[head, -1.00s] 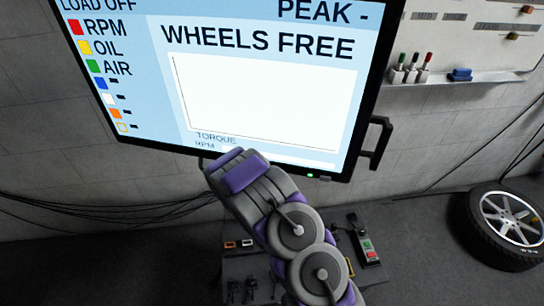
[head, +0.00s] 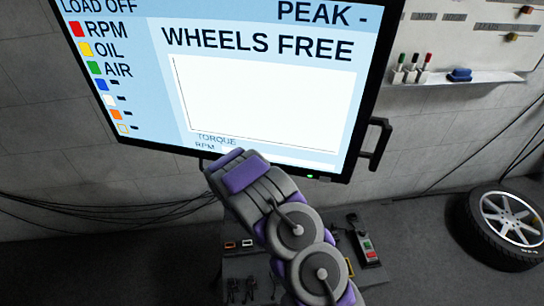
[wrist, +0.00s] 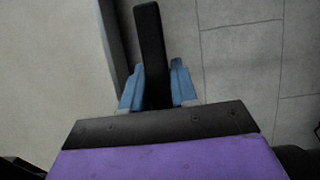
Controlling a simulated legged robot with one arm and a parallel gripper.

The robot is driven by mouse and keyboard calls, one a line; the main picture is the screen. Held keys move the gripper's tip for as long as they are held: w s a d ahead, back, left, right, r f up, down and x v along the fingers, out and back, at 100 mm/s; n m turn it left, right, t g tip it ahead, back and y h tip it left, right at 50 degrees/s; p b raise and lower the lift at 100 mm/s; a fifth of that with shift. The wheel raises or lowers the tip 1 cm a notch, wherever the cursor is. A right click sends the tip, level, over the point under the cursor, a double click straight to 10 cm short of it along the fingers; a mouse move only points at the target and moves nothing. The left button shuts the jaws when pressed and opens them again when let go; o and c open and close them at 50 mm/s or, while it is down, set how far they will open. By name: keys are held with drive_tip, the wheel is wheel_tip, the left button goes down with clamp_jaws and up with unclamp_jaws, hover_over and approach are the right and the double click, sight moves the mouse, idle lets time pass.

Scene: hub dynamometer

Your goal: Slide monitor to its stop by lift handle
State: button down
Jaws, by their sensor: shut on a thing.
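The monitor (head: 262,100) fills the upper middle of the head view, its screen lit with "WHEELS FREE" and "LOAD OFF". A black side handle (head: 378,143) stands out from its right edge. My arm reaches up to the monitor's lower edge and hides my fingers in the head view. In the wrist view, my gripper's blue fingers (wrist: 157,88) are on both sides of a black bar, the lift handle (wrist: 150,40), and are shut on it. The monitor's dark edge (wrist: 112,40) runs along the left there.
A wheel (head: 505,225) is at the right. A shelf (head: 450,80) with several markers and a blue eraser is on the wall. A bench or cart (head: 235,270) with small items and a control box (head: 367,248) stands below. Dark cables hang along the left wall.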

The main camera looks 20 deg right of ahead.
wheel_tip(320, 180, down, 8)
drive_tip(key=shift+s+r, duration=0.15)
drive_tip(key=shift+r, duration=0.05)
drive_tip(key=c, duration=1)
unclamp_jaws()
drive_tip(key=shift+o, duration=0.2)
drive_tip(key=shift+r, duration=0.1)
drive_tip(key=p+v, duration=0.4)
drive_tip(key=v, duration=1.3)
drive_tip(key=shift+a, duration=0.2)
drive_tip(key=shift+s, duration=0.15)
